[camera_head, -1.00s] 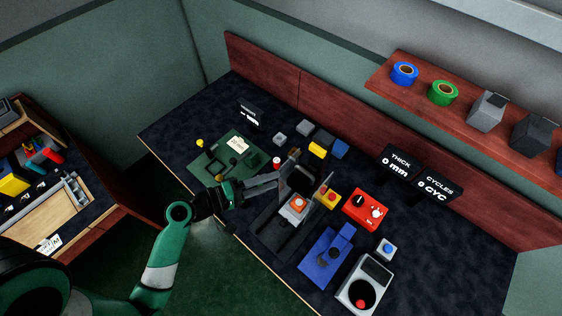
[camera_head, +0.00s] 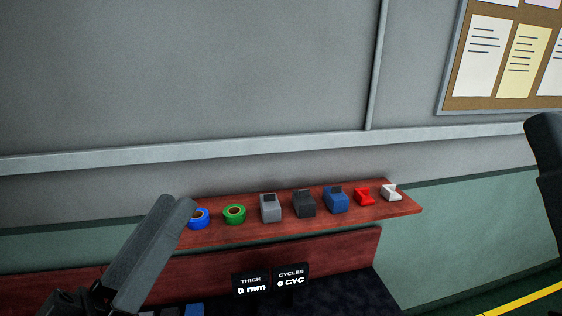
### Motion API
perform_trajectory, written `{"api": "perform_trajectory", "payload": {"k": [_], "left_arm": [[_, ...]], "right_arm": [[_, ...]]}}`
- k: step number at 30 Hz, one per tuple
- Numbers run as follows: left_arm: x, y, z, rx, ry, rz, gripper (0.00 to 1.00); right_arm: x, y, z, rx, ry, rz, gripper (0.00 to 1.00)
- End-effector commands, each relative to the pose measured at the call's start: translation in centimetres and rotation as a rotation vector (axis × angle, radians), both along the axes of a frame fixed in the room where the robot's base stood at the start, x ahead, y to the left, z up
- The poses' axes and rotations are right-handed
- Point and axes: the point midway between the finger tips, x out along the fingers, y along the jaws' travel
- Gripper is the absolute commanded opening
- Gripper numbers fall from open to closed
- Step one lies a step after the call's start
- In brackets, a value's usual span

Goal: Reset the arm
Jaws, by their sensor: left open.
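Most of my left arm is out of frame. A dark shape at the right edge is cut off, and I cannot tell whether it is my right gripper.
A red-brown shelf (camera_head: 375,213) holds a green tape roll (camera_head: 234,214), several dispensers and small red and white items. Below it are the THICK display (camera_head: 251,284), the CYCLES display (camera_head: 291,276) and a strip of dark bench. A pinboard (camera_head: 460,103) hangs at upper right.

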Motion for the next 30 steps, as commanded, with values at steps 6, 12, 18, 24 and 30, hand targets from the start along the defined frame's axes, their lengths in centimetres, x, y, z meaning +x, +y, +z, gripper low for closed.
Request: {"api": "perform_trajectory", "payload": {"k": [6,12,18,24,30], "left_arm": [[-5.5,4.7,9.8,0.162,-0.346,0.506,0.47],[-5.4,5.6,17.7,0.235,-0.359,0.613,0.47],[-5.3,5.6,25.3,0.235,-0.356,0.611,0.47],[-5.3,5.6,28.4,0.235,-0.354,0.610,0.47],[-5.3,5.6,27.7,0.235,-0.354,0.610,0.47]], "right_arm": [[0.0,0.0,0.0,0.000,0.000,0.000,0.50],[-0.1,0.0,8.0,0.000,-0.002,0.000,0.50],[0.0,0.0,15.6,0.000,-0.001,0.000,0.50],[0.0,0.0,18.8,0.000,0.000,0.000,0.50],[0.0,0.0,18.0,0.000,0.000,0.000,0.50]]}}
